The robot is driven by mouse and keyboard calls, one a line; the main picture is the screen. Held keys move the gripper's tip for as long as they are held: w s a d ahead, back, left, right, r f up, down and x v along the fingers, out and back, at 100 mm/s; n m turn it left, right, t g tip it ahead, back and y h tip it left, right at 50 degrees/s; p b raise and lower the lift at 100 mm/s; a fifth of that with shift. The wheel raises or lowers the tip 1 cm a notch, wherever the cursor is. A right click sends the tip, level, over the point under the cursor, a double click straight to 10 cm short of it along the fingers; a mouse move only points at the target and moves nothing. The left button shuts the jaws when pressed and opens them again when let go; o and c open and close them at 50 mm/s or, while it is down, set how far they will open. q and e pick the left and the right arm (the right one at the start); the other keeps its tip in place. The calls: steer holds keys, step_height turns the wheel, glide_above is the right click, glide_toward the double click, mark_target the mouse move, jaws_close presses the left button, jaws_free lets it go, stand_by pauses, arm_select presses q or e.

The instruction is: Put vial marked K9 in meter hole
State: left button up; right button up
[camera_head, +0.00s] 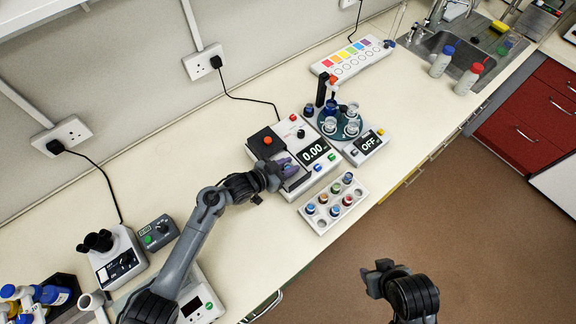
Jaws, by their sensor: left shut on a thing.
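The meter (314,151) is a white box with a 0.00 display, a dark block with an orange knob and coloured buttons. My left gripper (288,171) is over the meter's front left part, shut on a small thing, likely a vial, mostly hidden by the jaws. No K9 mark can be read, and the meter hole is not clearly visible. A white rack (324,219) in front of the meter holds several vials with coloured caps, labels too small to read. My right gripper (379,270) is over the floor, away from the bench; its jaw opening is unclear.
A stirrer-like device (367,147) reading OFF, with beakers on a round plate, stands close right of the meter. A white strip with coloured squares (350,60) lies behind. A microscope-like device (116,259) stands at left. Bench between it and the meter is partly clear.

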arm_select(q)
steer(key=shift+f, duration=0.15)
steer(key=shift+f, duration=0.25)
steer(key=o, duration=1)
steer(key=shift+r, duration=0.45)
steer(key=s+a+r+n+g+y+p, duration=0.1)
steer(key=s+a+r+n+y+p, duration=0.1)
steer(key=s+a, duration=0.5)
steer(key=s+a+r+n+g+y+p, duration=0.2)
steer(key=s+a+r+y+p, duration=0.3)
steer(key=s, duration=0.9)
steer(key=s+a+r+n+g+y+p, duration=0.2)
steer(key=s+a+r+n+y+p, duration=0.1)
steer(key=s+a+r, duration=0.4)
steer(key=shift+s+a+r+n+p, duration=0.1)
steer(key=shift+s+a+n, duration=0.1)
steer(key=shift+s+a, duration=0.4)
steer(key=shift+s+a+r+n+p, duration=0.1)
steer(key=shift+s+a+n, duration=0.2)
steer(key=shift+s, duration=0.55)
steer(key=shift+s+a+n+p, duration=0.1)
steer(key=shift+s+a, duration=0.45)
steer(key=shift+s, duration=0.15)
